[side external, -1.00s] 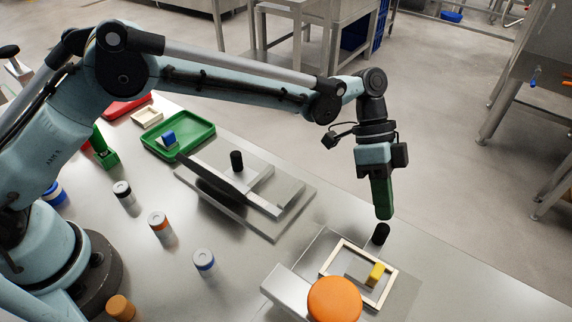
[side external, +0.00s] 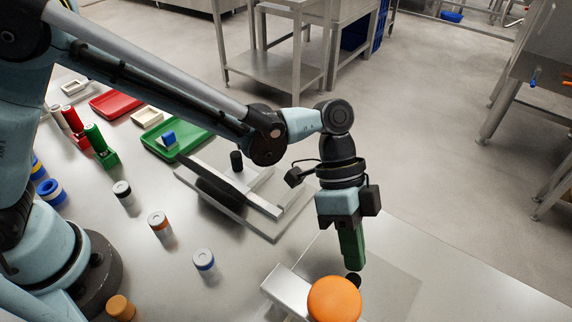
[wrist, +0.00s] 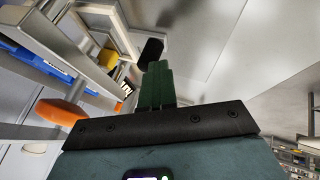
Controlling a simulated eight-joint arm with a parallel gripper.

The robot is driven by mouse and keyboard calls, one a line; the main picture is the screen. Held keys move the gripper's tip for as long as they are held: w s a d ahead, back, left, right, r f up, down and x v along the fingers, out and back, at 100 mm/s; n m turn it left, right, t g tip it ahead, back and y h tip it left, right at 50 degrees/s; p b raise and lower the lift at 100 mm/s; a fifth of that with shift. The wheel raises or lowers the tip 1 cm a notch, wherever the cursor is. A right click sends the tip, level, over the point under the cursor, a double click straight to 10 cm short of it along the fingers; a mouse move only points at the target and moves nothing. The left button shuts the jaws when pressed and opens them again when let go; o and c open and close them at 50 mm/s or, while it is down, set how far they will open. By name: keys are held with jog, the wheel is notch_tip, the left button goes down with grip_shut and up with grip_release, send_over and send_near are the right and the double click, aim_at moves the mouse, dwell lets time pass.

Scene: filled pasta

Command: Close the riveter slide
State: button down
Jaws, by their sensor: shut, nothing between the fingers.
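The riveter shows an orange round top (side external: 334,299) on a grey metal body (side external: 287,288) at the bottom of the side view; the orange top also shows in the wrist view (wrist: 60,112). The slide's black knob (side external: 353,280) is just beyond the orange top and partly hidden. My gripper (side external: 352,266) is shut and empty, its green fingers pointing down at the knob. In the wrist view the fingertips (wrist: 158,66) are right against or very close to the black knob (wrist: 151,51). A yellow block (wrist: 106,57) sits inside the pale frame, which the side view hides.
A second flat metal fixture with a black knob (side external: 236,160) lies left of my gripper. A green tray (side external: 190,148) and red tray (side external: 113,103) stand farther back. Several small capped cylinders stand on the table's left. The table to the right of my gripper is clear.

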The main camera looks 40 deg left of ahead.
jog(key=shift+s, duration=0.3)
jog(key=w, duration=0.2)
jog(key=w+a, duration=0.1)
jog(key=w, duration=0.1)
jog(key=shift+w, duration=0.3)
jog(key=v, duration=1)
jog(key=s+a+r+n+t+y, duration=0.1)
jog(key=a+r+n+t, duration=0.2)
jog(key=a, duration=0.4)
jog(key=a+r+n+t+y, duration=0.1)
jog(key=a+n+t, duration=0.2)
jog(key=a+n, duration=0.3)
jog(key=s+a+f+n+t+y, duration=0.1)
jog(key=s+a+n+t+y, duration=0.1)
jog(key=a, duration=0.6)
jog(key=s+a+f+n+t+y, duration=0.2)
jog(key=s+a+n+t, duration=0.1)
jog(key=a, duration=0.5)
jog(key=shift+s+n, duration=0.75)
jog(key=shift+n, duration=0.35)
